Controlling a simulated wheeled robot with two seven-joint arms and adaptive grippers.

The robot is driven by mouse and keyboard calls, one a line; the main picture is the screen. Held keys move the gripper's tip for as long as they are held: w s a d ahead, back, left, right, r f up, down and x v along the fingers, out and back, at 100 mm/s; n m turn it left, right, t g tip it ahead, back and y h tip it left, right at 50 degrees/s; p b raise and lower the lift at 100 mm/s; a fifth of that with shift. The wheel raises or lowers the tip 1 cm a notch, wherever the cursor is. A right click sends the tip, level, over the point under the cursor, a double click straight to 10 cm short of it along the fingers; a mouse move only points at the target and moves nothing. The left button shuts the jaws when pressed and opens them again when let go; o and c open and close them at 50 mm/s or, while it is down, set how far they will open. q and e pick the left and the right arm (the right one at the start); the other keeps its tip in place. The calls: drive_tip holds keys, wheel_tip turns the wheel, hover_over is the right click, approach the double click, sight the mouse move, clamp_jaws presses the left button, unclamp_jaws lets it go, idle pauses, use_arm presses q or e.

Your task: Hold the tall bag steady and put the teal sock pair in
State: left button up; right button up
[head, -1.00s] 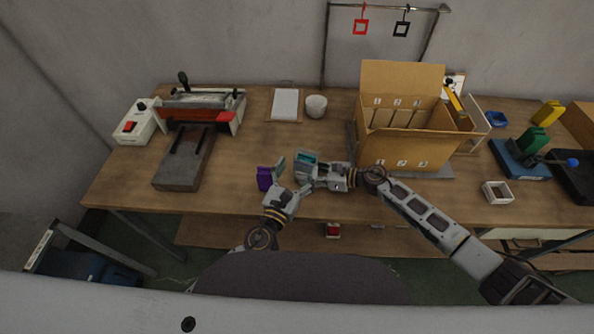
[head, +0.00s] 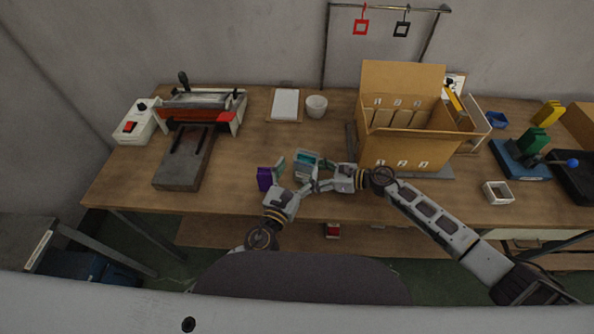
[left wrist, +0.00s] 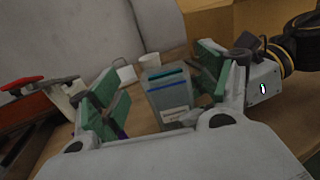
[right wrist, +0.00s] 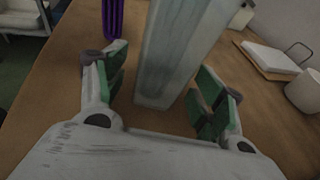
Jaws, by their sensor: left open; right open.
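The tall bag (head: 306,168) stands upright near the table's front edge, pale and translucent, with teal showing at its top. In the left wrist view the bag (left wrist: 170,98) shows a teal band and a blue stripe. I cannot tell how deep the teal material sits. My left gripper (left wrist: 160,90) is open, with the bag beyond and between its fingers. My right gripper (right wrist: 160,95) is open, and the bag (right wrist: 178,55) rises between and ahead of its fingers. No finger clearly grips it.
A purple item (head: 264,178) stands just left of the bag. Behind are a white cup (head: 316,106) and a notepad (head: 286,104). An open cardboard box (head: 408,150) stands to the right, a sealing machine (head: 200,108) to the left.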

drive_tip(key=shift+v, duration=5)
